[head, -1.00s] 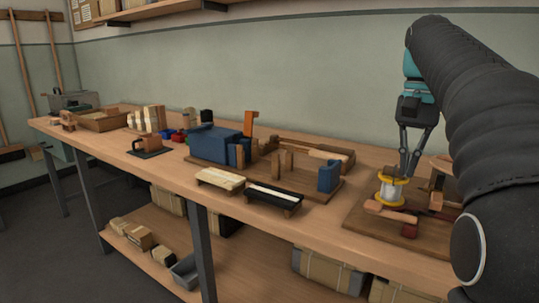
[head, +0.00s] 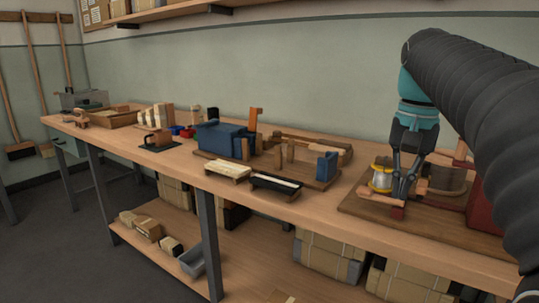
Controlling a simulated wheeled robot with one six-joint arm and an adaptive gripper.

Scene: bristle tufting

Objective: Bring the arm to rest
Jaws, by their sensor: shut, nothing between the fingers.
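My gripper (head: 402,196) is shut and empty at the right. It hangs fingers down from my dark ribbed arm, over the wooden board (head: 362,207) at the near right of the bench. In the picture its fingertips are just right of a yellow-rimmed spool (head: 381,180) and partly overlap it. I cannot tell whether they touch the spool or the board. My arm covers the right edge of the view and part of what stands there.
The wooden bench (head: 310,205) runs along the wall. A blue block machine (head: 219,140) stands mid-bench. Two brushes, one pale (head: 226,170) and one black (head: 275,183), lie in front. A tray (head: 108,118) sits at the far left.

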